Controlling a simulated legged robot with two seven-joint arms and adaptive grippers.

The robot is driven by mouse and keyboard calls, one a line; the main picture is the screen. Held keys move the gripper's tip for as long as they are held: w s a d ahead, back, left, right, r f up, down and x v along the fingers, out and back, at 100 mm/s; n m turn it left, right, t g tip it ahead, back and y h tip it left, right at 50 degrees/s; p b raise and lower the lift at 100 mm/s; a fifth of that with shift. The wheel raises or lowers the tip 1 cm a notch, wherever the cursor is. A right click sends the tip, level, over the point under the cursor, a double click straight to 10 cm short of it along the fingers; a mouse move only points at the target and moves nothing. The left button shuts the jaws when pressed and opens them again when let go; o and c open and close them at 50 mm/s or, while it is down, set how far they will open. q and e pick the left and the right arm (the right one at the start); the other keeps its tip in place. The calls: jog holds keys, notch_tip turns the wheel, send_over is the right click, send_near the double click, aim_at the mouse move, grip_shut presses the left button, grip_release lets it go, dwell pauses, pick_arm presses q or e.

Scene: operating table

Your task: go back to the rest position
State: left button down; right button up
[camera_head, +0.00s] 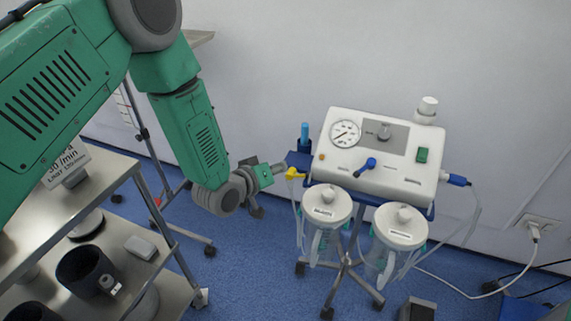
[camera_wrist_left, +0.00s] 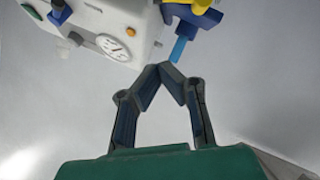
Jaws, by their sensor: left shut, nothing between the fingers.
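My left gripper (camera_head: 279,169) is at the end of my green arm, which comes in from the upper left. It is beside the left edge of the white suction machine (camera_head: 383,155), near a yellow connector (camera_head: 293,174). In the left wrist view the two dark fingers (camera_wrist_left: 165,70) bend inward and their tips meet, with nothing held between them. The machine's gauge (camera_wrist_left: 115,48) and a blue rod (camera_wrist_left: 178,50) show beyond the tips. I cannot tell how far the tips are from the machine. My right gripper is not in view.
Two clear jars with white lids (camera_head: 327,203) hang on the machine's wheeled stand. A metal shelf cart (camera_head: 115,168) with dark cups stands at the left, below my left arm. A wall socket (camera_head: 537,224) with cables is at the right. Blue floor lies between cart and stand.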

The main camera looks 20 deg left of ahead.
pick_arm(q)
jog(key=s+a+f+m+g+y, duration=0.15)
jog(key=s+f+g, duration=0.25)
jog(key=s+f, duration=0.45)
jog(key=s+a+f+m+g+y, duration=0.1)
jog(key=s+a+f+g, duration=0.3)
jog(key=s, duration=0.7)
jog(key=s+f+m+g, duration=0.1)
jog(key=s+g, duration=0.1)
jog(key=s, duration=0.7)
jog(key=s+a+f+m+g+y, duration=0.1)
jog(key=s+g, duration=0.1)
jog(key=s, duration=0.7)
jog(key=shift+s+a+f+g, duration=0.25)
jog(key=shift+s+a+g, duration=0.05)
jog(key=shift+s+g, duration=0.1)
jog(key=shift+y, duration=0.35)
jog(key=shift+w+a, duration=0.1)
